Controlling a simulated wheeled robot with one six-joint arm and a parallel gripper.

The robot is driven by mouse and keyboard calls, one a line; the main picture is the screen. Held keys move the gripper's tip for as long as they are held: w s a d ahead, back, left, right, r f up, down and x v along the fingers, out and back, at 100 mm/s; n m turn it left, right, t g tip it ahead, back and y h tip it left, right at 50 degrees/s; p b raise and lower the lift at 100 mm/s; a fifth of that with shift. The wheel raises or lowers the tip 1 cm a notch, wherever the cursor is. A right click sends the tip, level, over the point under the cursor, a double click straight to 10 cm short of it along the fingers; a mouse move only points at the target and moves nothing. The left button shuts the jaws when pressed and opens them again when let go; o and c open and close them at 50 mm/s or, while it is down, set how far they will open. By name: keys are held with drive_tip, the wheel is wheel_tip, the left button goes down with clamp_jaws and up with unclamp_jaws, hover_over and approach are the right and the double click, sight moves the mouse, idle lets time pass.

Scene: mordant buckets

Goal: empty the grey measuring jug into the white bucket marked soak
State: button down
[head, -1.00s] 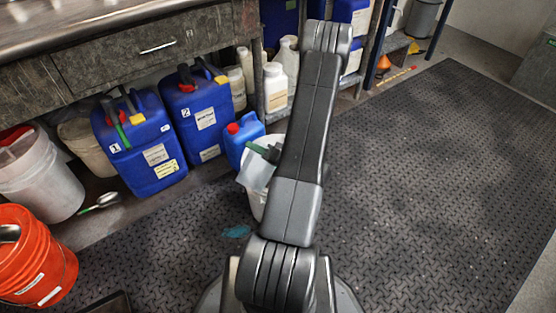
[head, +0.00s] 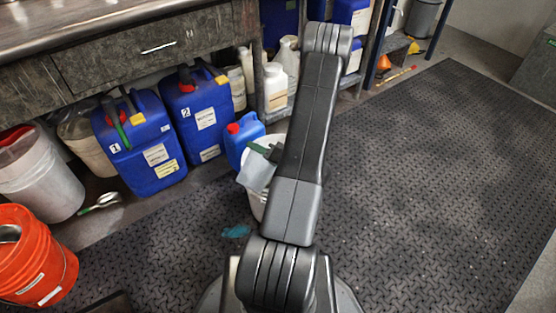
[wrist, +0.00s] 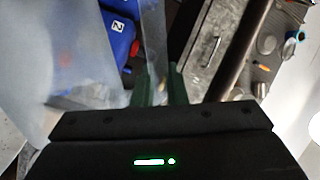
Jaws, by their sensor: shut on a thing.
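The grey measuring jug (head: 253,172) is a translucent grey-blue vessel. It hangs tilted at the white bucket (head: 258,207), overlapping its near left side in the head view. My gripper (head: 264,151) has green fingers and is shut on the jug's handle. In the wrist view, my gripper (wrist: 163,88) closes on the handle strip, and the jug (wrist: 70,60) fills the left side. My arm hides much of the bucket. No soak mark can be read on it. I cannot tell what is in the jug or whether liquid is running out.
Blue canisters marked 1 (head: 150,150) and 2 (head: 200,115) and a smaller blue can (head: 240,138) stand behind and left of the bucket. An orange bucket (head: 35,260) is at front left, near a metal scoop (head: 100,203). The black mat (head: 430,180) is clear on the right.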

drive_tip(key=shift+w+d+m+p, duration=0.55)
drive_tip(key=shift+w+m+p, duration=0.25)
drive_tip(key=shift+w, duration=0.1)
idle(2.7)
